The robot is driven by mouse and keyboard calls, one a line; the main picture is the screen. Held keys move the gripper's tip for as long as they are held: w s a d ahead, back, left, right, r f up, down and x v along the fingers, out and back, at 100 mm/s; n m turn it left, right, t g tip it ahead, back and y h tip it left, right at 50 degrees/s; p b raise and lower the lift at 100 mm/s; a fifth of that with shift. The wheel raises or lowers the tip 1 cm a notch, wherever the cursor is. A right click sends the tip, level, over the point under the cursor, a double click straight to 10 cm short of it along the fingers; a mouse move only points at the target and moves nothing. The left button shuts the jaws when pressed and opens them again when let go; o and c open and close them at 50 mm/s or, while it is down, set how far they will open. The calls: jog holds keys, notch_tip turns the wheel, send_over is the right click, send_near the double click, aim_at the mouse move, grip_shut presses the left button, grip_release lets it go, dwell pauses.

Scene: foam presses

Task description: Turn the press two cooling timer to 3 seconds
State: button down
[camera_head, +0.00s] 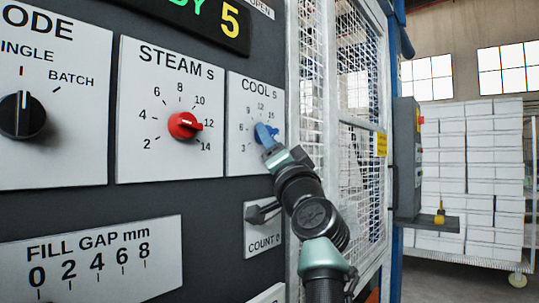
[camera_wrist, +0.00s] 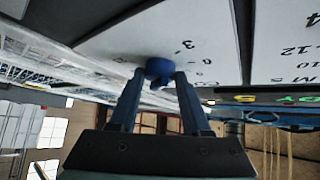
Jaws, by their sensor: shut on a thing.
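The cooling timer is the white plate marked COOL S (camera_head: 236,100), with printed numbers from 3 to 15 around a blue knob (camera_head: 263,131). My gripper (camera_head: 270,144) reaches up from the lower right and is shut on this knob. In the wrist view the blue knob (camera_wrist: 158,66) sits between the two fingertips of my gripper (camera_wrist: 160,80), with the number 3 printed close by. The fingers and wrist hide part of the dial. I cannot tell for sure which number the knob points to.
Left of the cooling plate is the STEAM S dial with a red knob (camera_head: 185,125), then a black MODE knob (camera_head: 22,115). Below is a COUNT lever (camera_head: 262,212), close to my wrist. A mesh guard (camera_head: 361,165) stands just right, with stacked white blocks (camera_head: 468,150) beyond.

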dwell(0.4)
jog(key=shift+c, duration=1.8)
grip_release()
jog(key=v, duration=1.3)
